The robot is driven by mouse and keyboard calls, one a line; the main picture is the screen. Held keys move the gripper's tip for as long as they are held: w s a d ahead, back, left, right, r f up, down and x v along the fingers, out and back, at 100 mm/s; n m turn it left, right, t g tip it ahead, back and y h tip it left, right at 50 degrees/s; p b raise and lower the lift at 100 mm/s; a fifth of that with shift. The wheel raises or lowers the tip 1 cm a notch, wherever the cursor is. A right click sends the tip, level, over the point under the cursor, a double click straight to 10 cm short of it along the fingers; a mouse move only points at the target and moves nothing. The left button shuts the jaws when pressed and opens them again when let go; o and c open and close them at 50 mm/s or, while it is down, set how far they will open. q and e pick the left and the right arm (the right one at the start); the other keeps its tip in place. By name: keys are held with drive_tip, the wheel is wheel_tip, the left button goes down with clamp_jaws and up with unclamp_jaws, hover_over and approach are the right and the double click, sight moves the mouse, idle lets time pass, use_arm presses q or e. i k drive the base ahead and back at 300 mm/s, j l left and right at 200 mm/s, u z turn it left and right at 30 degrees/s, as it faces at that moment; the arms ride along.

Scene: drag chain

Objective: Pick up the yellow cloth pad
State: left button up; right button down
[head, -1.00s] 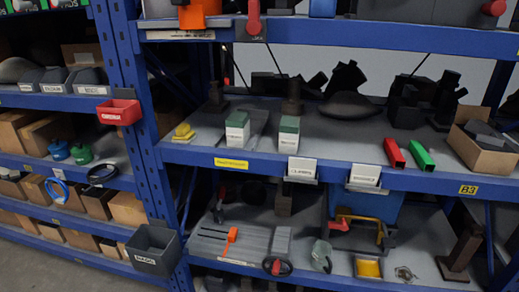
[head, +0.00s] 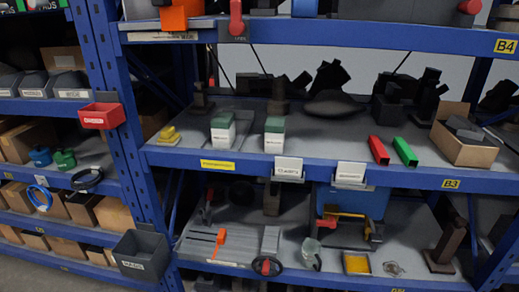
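Two yellow things could be the cloth pad, and I cannot tell which from here. A small yellow lumpy object (head: 168,134) lies at the left end of the middle shelf, beside the blue upright. A flat yellow square (head: 357,264) lies on the lower shelf near its front edge, apparently in a shallow tray. Nothing blocks my view of either. Neither of my grippers is in view.
The blue-edged middle shelf (head: 320,168) holds white-and-green boxes (head: 222,133), red (head: 379,150) and green (head: 405,152) blocks and a cardboard box (head: 462,150). An orange-handled tool (head: 220,238) and a glass jug (head: 310,254) are on the lower shelf. A grey bin (head: 142,255) hangs on the left upright.

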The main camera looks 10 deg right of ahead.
sight(169, 137)
drive_tip(key=i+l+u, duration=0.75)
drive_tip(key=i+l, duration=0.15)
drive_tip(key=l, duration=0.15)
